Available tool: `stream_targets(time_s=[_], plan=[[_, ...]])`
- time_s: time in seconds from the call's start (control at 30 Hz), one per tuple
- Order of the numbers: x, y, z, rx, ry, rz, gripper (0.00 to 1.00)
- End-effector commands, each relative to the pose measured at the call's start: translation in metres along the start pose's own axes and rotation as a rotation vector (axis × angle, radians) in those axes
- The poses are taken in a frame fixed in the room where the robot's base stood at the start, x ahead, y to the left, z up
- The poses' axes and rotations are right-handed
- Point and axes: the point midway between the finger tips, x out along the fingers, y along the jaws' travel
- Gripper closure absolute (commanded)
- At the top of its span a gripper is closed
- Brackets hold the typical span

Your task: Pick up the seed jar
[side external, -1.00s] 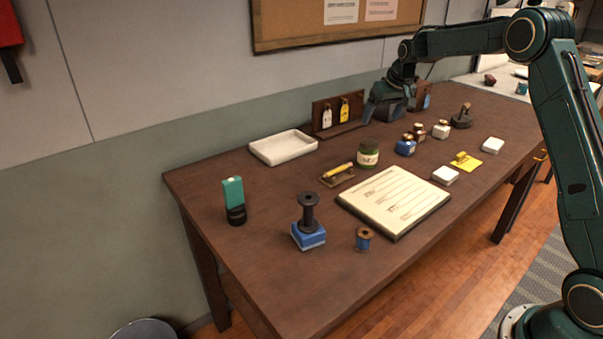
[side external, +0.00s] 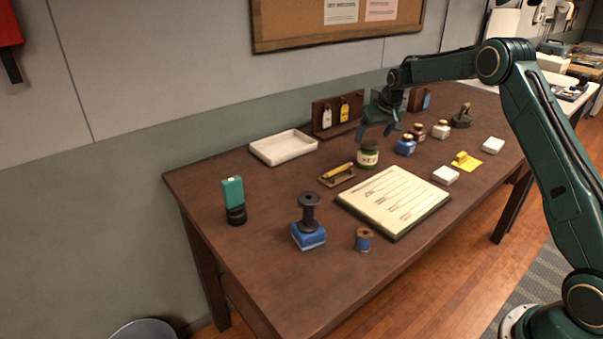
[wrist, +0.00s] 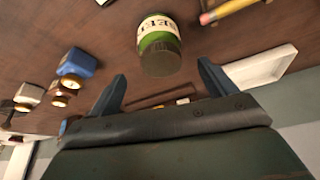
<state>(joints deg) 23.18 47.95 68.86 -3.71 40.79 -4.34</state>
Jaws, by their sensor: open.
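The seed jar (side external: 368,154) is a small green jar with a pale label and a dark lid, standing upright on the table behind the lined board. It also shows in the wrist view (wrist: 158,45), at the top centre, its label partly readable. My gripper (side external: 377,131) is just above and behind the jar in the side view. In the wrist view my gripper (wrist: 160,85) has its two fingers spread wide, with the jar beyond the tips and roughly between their lines. The fingers are empty and apart from the jar.
A blue ink bottle (side external: 405,145) and other small bottles stand right of the jar. A yellow pencil on a holder (side external: 337,174) lies to its left. The lined board (side external: 394,201) is in front. A tag rack (side external: 337,116) and white tray (side external: 283,147) are behind.

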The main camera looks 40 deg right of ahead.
Motion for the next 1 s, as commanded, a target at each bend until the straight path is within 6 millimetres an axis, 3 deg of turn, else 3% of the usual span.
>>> stream_targets(time_s=[0.13,0.47,1.0], plan=[[0.011,0.0,0.0,0.0,-0.001,0.0,0.16],[0.016,0.0,0.0,0.0,-0.001,0.0,0.16],[0.063,-0.002,0.001,0.0,0.0,0.0,0.16]])
